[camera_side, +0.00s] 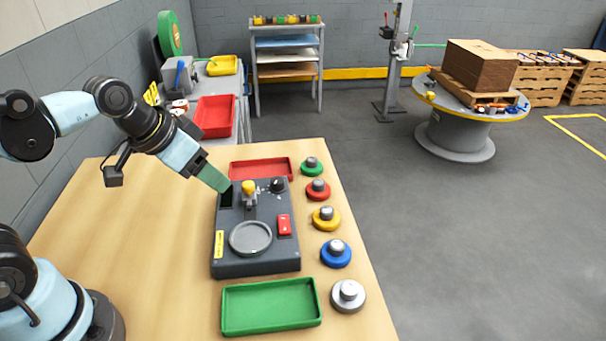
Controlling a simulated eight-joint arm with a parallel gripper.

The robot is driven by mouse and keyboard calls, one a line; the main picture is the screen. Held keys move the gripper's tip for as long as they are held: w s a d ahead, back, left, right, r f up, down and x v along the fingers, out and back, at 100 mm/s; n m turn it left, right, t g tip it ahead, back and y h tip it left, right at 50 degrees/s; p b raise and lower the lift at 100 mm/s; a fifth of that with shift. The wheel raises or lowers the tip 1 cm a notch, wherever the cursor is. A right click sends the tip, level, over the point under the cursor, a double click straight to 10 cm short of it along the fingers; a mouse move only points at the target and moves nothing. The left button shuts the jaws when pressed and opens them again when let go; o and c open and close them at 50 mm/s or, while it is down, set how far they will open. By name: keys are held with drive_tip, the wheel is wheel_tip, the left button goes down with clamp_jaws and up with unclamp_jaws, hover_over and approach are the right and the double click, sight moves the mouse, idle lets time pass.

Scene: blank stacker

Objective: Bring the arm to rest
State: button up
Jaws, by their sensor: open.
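My arm reaches in from the left. My gripper (213,177) is open and tilted down to the right, above the far left corner of a dark grey device (228,258). A green part shows at the gripper's end; I cannot tell whether it belongs to the gripper. The gap between the fingers is too small to see. I cannot tell whether the tip touches the device. The device has a round grey plate (250,238), a yellow-topped lever (249,188), a black knob (277,185) and a red switch (285,225).
On the wooden table (130,250), a red tray (261,168) lies behind the device and a green tray (271,306) in front. Several knobbed weights stand along the right edge, including a green one (311,167) and a blue one (336,254). The left table area is clear.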

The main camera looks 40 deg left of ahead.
drive_tip(key=shift+s+a+n+t+y, duration=0.4)
drive_tip(key=shift+a+n+t+y, duration=0.1)
drive_tip(key=shift+a+n, duration=0.35)
idle(0.8)
